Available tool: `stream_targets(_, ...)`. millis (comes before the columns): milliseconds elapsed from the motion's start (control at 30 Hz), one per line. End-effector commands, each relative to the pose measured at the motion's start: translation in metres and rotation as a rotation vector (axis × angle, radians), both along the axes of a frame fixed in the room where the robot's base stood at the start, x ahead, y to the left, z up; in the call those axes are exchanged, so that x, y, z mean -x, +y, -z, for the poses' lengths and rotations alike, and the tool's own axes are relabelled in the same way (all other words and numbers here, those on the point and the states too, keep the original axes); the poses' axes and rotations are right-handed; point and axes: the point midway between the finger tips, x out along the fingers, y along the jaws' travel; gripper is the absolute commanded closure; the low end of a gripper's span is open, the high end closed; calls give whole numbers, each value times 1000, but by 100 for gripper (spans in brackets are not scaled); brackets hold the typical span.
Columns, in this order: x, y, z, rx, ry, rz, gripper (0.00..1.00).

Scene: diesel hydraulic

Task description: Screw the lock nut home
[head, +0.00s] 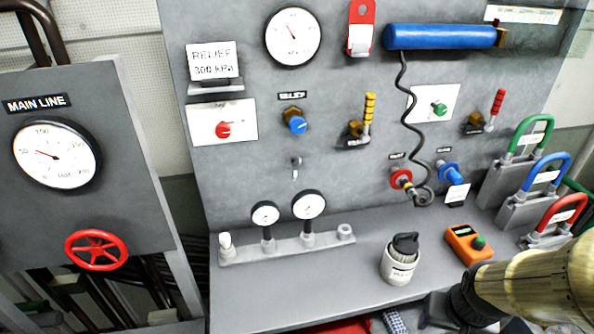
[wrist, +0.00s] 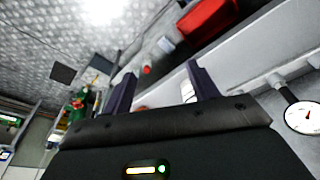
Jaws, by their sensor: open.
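A brass collar (head: 292,111) sits behind a blue knob (head: 297,125) on the grey upright panel, under a small label. It may be the lock nut; I cannot tell for sure, nor whether it sits tight against the panel. My gripper (wrist: 160,82) is open in the wrist view, its two dark fingers apart. No nut is seen held between them. In the head view my arm comes in from the lower right, low and in front of the bench, well away from the brass collar. The fingertips are not clear there.
A manifold with two gauges (head: 285,247) stands on the bench (head: 300,300). A white canister with a black cap (head: 399,262) and an orange device (head: 468,244) stand near my arm. Coloured padlocks (head: 522,175) line the right. A coiled black cable (head: 407,110) hangs across the panel.

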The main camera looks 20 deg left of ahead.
Motion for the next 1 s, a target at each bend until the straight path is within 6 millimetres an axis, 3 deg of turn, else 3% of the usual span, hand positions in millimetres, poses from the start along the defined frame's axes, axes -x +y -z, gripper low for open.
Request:
stream_targets(33, 0, 0, 0, 0, 0, 0, 49)
stream_targets(100, -2, 2, 1, 0, -5, -8, 59)
stream_targets(167, -6, 6, 4, 2, -15, -29, 59)
stream_targets(367, -42, 46, 26, -12, -123, -203, 59)
stream_targets(500, -69, 94, 44, -60, -246, -362, 59)
stream_targets(700, -92, 171, 54, -175, -445, -532, 59)
stream_targets(867, -101, 228, 45, -291, -626, -598, 59)
stream_targets(1000, -106, 268, 24, -395, -794, -593, 59)
